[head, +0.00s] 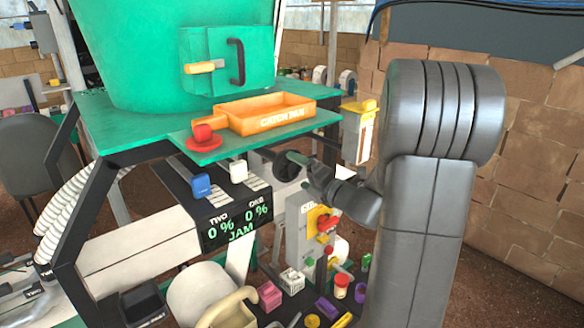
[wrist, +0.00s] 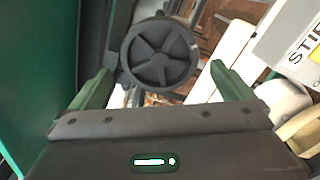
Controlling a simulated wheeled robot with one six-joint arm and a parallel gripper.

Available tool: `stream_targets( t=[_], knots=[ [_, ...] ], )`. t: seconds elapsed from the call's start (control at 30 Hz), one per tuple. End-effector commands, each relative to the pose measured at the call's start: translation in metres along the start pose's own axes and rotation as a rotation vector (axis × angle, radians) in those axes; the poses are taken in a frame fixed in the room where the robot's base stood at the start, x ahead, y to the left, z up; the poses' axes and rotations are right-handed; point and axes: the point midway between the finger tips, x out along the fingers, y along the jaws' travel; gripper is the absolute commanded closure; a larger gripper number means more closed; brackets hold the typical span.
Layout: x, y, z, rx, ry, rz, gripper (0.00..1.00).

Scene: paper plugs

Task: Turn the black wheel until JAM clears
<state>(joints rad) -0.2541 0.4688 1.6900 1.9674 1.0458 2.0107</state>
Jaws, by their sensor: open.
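The black wheel (wrist: 160,54), round with several spokes, shows face-on in the wrist view, ahead of my gripper (wrist: 163,76). The two green fingers are spread wide on either side of its lower part. I cannot tell whether they touch the rim. In the head view the wheel (head: 284,172) is a dark disc under the green shelf, partly hidden by my gripper (head: 298,160). The black display (head: 238,224) below left of it reads TWO 0 %, ONE 0 % and JAM in green.
An orange catch pan (head: 266,114) and a red button (head: 203,134) sit on the green shelf just above my gripper. A grey control box (head: 305,225) with a red and yellow switch stands below. Several small coloured parts lie beneath.

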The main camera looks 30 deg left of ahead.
Motion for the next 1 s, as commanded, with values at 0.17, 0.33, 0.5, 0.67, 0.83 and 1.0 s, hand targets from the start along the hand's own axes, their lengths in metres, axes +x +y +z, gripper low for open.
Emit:
stream_targets(
  t=[0.17,0.33,0.5,0.67,0.83,1.0],
  knots=[
    [0.0,0.0001,0.0001,0.199,0.0,0.0,0.0],
    [0.0,0.0001,0.0001,0.393,0.0,0.0,0.0],
    [0.0,0.0001,0.0001,0.582,0.0,0.0,0.0],
    [0.0,0.0001,0.0,0.685,0.0,0.0,0.0],
    [0.0,0.0001,0.0,0.699,0.0,0.0,0.0],
    [0.0001,0.0003,0.0001,0.698,0.0,0.0,0.0]
  ],
)
